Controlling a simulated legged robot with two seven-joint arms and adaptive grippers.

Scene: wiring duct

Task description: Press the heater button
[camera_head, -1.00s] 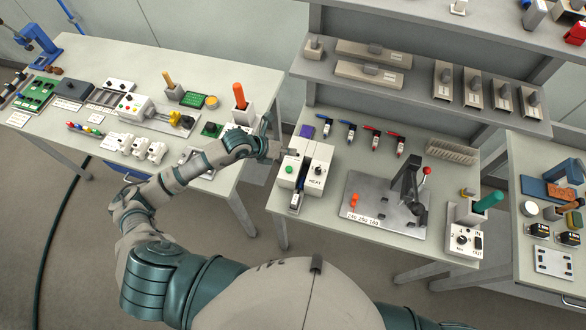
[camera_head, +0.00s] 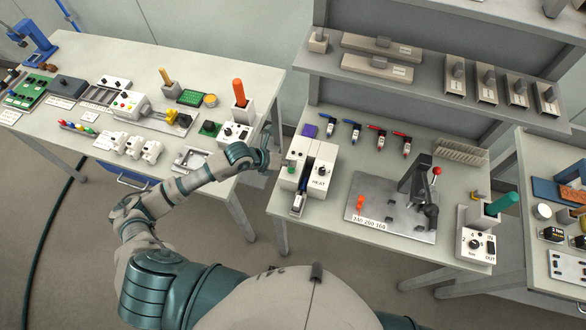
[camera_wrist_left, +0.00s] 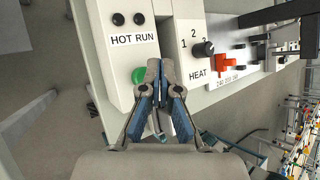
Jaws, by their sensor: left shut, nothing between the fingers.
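The white heater unit (camera_head: 318,177), labelled HEAT, stands on the middle bench. Its round green button (camera_head: 292,169) faces up on the left block. In the left wrist view the green button (camera_wrist_left: 139,75) lies just left of the fingertips, partly covered by a finger, below the HOT RUN label. My left gripper (camera_head: 284,168) is shut and empty, with its tips close beside the button. In the left wrist view the shut fingertips (camera_wrist_left: 160,66) overlap the unit's face; I cannot tell whether they touch it. My right gripper is not in view.
A black selector knob (camera_wrist_left: 203,49) sits right of the fingers. A metal plate with a red-knobbed lever press (camera_head: 420,185) stands to the right. A shelf (camera_head: 445,90) hangs over the bench's back.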

